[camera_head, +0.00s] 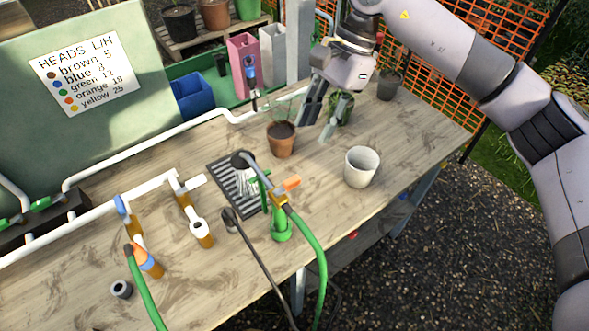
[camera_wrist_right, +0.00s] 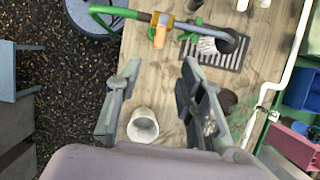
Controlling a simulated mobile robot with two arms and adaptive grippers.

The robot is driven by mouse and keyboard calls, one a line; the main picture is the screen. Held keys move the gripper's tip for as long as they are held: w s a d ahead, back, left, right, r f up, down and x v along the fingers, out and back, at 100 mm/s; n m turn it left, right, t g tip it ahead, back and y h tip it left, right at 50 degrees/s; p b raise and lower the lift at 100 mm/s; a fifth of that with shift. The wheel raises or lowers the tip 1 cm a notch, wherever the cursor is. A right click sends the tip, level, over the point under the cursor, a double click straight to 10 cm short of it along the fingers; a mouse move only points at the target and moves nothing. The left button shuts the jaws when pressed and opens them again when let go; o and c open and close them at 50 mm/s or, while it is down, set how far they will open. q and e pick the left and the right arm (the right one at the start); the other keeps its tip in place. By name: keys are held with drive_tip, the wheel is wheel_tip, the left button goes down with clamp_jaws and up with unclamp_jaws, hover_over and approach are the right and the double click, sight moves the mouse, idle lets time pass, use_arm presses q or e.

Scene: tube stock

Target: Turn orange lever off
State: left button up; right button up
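The orange lever (camera_head: 291,183) sits on a brass valve (camera_head: 281,199) joined to a green hose and a dark spray head, above the wooden table. It also shows in the right wrist view (camera_wrist_right: 159,37), near the top and beyond my fingertips. My right gripper (camera_head: 328,116) is open and empty over the far part of the table, behind and to the right of the lever and apart from it. In the right wrist view its two fingers (camera_wrist_right: 158,86) are spread wide. My left gripper is not in view.
A white pot (camera_head: 361,167) stands right of the valve. A brown plant pot (camera_head: 281,139) stands near my right gripper. A dark grate (camera_head: 222,172) lies beside the spray head. Pipes and another hose fill the left side. The table's right end is mostly clear.

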sight(293, 179)
drive_tip(key=p+x, duration=0.4)
drive_tip(key=x, duration=0.8)
drive_tip(key=shift+s+a+f+p, duration=0.15)
drive_tip(key=shift+a+p, duration=0.05)
drive_tip(key=shift+p, duration=0.2)
drive_tip(key=shift+s+a+f, duration=0.1)
drive_tip(key=shift+f, duration=0.35)
clamp_jaws()
